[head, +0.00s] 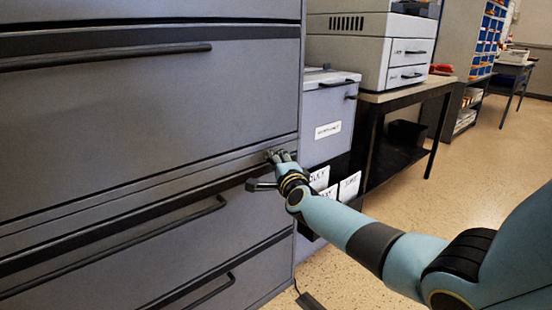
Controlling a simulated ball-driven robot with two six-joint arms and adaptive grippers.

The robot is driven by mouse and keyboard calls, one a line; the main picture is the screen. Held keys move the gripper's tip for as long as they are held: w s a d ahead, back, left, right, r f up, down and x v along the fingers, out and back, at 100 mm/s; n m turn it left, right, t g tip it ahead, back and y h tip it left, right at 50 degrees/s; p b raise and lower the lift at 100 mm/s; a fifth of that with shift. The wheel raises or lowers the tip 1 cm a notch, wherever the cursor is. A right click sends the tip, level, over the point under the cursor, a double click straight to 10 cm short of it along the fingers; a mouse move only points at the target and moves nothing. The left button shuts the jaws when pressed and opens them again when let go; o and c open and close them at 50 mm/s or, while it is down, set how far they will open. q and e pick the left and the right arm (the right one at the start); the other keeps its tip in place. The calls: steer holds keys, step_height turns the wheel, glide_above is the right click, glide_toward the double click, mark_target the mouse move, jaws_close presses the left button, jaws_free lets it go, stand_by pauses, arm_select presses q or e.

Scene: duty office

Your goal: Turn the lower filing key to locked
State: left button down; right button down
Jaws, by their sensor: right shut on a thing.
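The grey filing cabinet (130,110) fills the left of the head view, with long dark drawer handles. My right gripper (276,157) is at the cabinet's right front edge, on the narrow band between the large upper drawer and the drawer below. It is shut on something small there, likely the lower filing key. The key itself is hidden behind the fingers, so I cannot tell which way it is turned. My left gripper is not in view.
A smaller grey cabinet (326,105) with a white label stands just right of the filing cabinet, with white cards (349,187) low beside my wrist. A printer (375,50) sits on a dark-legged table (415,90). The speckled floor (480,165) is open at right.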

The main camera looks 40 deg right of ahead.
steer(key=c, duration=1.4)
jaws_free()
steer(key=v, duration=1.2)
